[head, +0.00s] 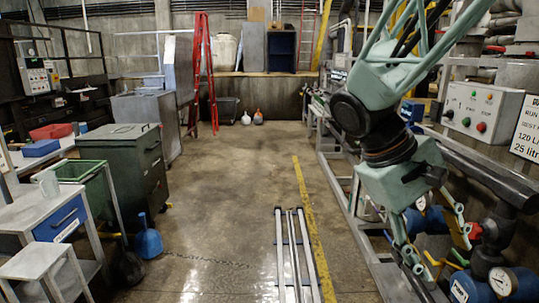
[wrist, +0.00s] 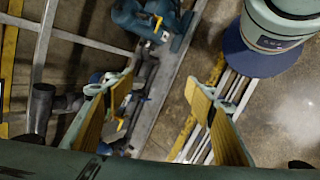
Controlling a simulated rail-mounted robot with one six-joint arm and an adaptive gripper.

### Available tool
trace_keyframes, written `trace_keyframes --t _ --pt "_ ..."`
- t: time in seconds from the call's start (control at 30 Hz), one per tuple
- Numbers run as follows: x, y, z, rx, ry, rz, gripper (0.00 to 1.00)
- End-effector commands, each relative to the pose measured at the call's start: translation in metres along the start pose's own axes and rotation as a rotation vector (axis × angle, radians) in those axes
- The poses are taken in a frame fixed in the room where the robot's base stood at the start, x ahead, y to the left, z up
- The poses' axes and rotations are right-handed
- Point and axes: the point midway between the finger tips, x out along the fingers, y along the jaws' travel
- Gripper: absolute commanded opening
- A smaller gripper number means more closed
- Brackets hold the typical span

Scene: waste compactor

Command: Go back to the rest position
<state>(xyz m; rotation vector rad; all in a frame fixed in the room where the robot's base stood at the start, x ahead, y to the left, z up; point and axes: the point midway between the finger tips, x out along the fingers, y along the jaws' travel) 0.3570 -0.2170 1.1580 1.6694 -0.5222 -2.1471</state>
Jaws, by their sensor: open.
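My gripper (head: 432,248) hangs from my pale green arm at the right of the head view, in front of the pipes and valves. In the wrist view my gripper (wrist: 158,84) shows two yellow-padded fingers spread wide apart. Nothing is held between them. Below the fingers lie a metal frame beam (wrist: 172,75), dark pipework (wrist: 142,75) and the concrete floor. How far the fingers are from the pipework is hard to tell.
A control box (head: 481,112) with buttons and a white sign (head: 527,128) are at the right. Floor rails (head: 281,255) run beside a yellow line (head: 312,222). A green bin (head: 124,160) and red ladder (head: 205,70) stand left.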

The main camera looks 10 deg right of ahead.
Motion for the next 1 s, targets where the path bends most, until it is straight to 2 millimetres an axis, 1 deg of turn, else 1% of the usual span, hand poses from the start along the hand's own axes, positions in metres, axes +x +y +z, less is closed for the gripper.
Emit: trace_keyframes --t 0.2,1.0 --pt "-0.016 -0.024 0.016 0.017 0.068 -0.07 0.5" --pt "-0.072 -0.11 0.066 0.063 0.337 -0.323 0.5"
